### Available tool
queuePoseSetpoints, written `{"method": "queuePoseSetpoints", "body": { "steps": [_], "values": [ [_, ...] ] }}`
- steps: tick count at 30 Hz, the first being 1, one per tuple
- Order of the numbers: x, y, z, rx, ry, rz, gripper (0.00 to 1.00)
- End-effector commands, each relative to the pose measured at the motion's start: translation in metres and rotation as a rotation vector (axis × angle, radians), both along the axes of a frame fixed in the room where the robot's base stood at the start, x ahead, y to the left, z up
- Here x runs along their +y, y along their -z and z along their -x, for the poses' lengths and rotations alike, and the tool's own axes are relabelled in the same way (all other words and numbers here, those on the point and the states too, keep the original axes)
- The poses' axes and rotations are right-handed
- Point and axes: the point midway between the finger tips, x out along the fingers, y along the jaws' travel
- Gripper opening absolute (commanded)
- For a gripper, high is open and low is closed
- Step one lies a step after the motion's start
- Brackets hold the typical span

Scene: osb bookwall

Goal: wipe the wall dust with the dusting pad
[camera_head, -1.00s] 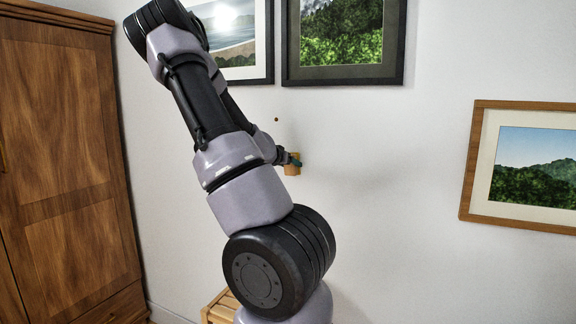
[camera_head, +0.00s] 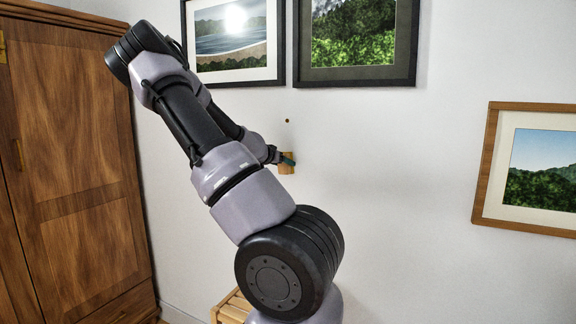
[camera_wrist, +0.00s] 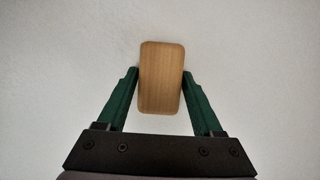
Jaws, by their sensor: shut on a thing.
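The dusting pad shows in the wrist view as a light wooden block (camera_wrist: 161,95) with rounded corners, upright between two green fingers. My gripper (camera_wrist: 160,72) is shut on its sides. In the head view the pad (camera_head: 286,168) is small, at the end of my arm close to the white wall (camera_head: 400,170). I cannot tell whether it touches the wall. A small brown spot (camera_head: 287,121) is on the wall just above the pad; I cannot tell whether it is dust. No clear dust patch shows. The pad's wall side is hidden.
Two black-framed pictures (camera_head: 287,60) hang above the pad. A wood-framed picture (camera_head: 483,165) hangs at the right. A tall wooden wardrobe (camera_head: 75,160) stands at the left. A slatted wooden piece (camera_head: 232,308) is low behind my arm. The wall between is bare.

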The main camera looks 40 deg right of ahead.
Motion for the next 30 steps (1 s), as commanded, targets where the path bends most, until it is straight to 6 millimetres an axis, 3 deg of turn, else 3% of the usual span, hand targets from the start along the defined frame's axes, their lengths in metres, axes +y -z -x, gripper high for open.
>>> {"method": "queuePoseSetpoints", "body": {
  "steps": [16, 30],
  "values": [
    [0.013, 0.0, -0.033, 0.0, 0.0, 0.001, 0.23],
    [0.019, 0.001, -0.034, 0.001, -0.001, -0.001, 0.23]
  ]
}}
